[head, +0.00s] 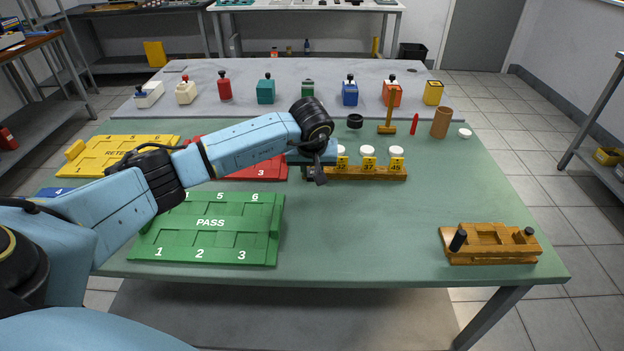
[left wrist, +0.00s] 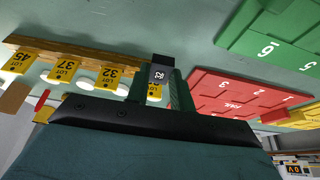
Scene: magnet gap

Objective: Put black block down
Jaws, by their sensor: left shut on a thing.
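My left gripper (head: 319,172) reaches in from the left over the middle of the green table, at the left end of the wooden rack. In the left wrist view its fingers (left wrist: 158,88) are shut on a small black block (left wrist: 159,72) with a white mark on its face. In the head view the block is hard to tell from the dark fingertips. I cannot tell whether the block touches the table. My right gripper is not in view.
The wooden rack (head: 365,173) holds white-capped vials with yellow lot tags. Green PASS (head: 210,223), red (head: 262,172) and yellow (head: 110,144) trays lie left. A wooden fixture (head: 490,257) stands front right. The table's front middle is clear.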

